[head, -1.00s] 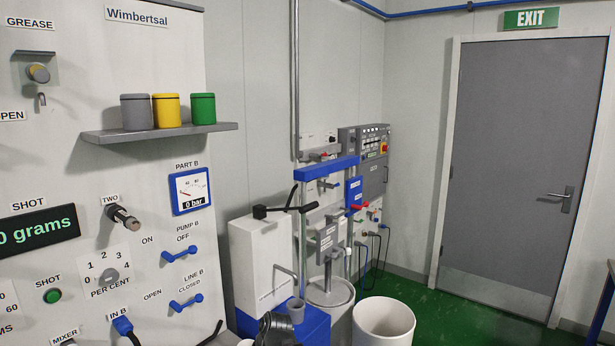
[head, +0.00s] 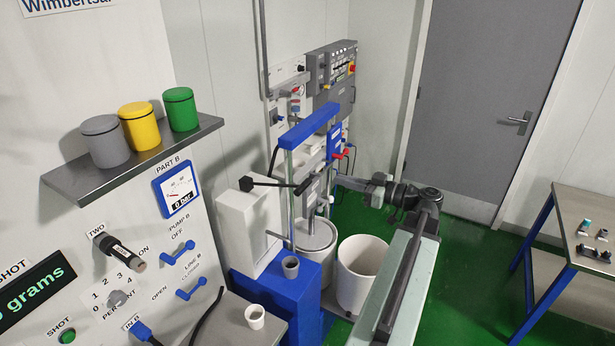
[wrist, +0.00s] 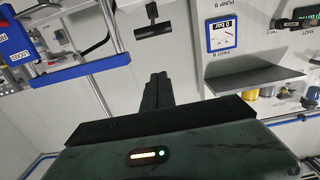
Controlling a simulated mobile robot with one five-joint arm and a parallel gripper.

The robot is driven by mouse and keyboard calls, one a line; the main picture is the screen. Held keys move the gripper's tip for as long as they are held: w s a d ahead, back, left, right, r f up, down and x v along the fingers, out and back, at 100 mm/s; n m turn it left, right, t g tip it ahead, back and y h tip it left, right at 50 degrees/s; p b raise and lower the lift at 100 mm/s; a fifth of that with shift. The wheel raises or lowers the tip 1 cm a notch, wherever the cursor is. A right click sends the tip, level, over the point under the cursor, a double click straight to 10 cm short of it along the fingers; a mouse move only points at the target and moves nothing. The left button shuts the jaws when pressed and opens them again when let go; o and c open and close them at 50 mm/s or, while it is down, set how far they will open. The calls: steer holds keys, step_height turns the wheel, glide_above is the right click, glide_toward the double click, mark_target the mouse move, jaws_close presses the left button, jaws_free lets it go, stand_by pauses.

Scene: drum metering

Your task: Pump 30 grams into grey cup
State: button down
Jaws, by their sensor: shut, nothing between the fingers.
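A small grey cup (head: 290,266) stands upright on the blue base (head: 290,300) of the pump, below its short spout. A white cup (head: 254,317) stands in front of it on a grey ledge. The display (head: 30,300) is partly cut off; only the end of its reading, "grams", is clear. The green SHOT button (head: 68,336) is below it. My gripper (head: 342,180) reaches in from the right near the blue-topped pump frame. In the wrist view its dark fingers (wrist: 157,92) are together and empty, with a black lever handle (wrist: 153,28) beyond them.
A shelf (head: 150,158) holds grey, yellow and green canisters. Panel valves PUMP B (head: 178,254) and LINE B (head: 190,290) have blue handles. The PART B gauge (head: 176,188) reads 0 bar. A white bin (head: 362,265) and a side table (head: 575,225) stand right, with green floor between.

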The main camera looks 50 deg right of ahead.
glide_above(311, 182)
steer(key=s+a, duration=0.3)
steer(key=s, duration=0.1)
steer(key=shift+w+d+f+b, duration=0.1)
steer(key=shift+w+f+b, duration=0.15)
steer(key=shift+f+b, duration=0.5)
steer(key=shift+w+a+f+b, duration=0.1)
steer(key=shift+w+f+b, duration=0.1)
steer(key=shift+f+b, duration=0.6)
steer(key=shift+w+d+f+b, duration=0.1)
steer(key=shift+w+f+b, duration=0.15)
steer(key=shift+f+b, duration=0.5)
steer(key=shift+d, duration=0.1)
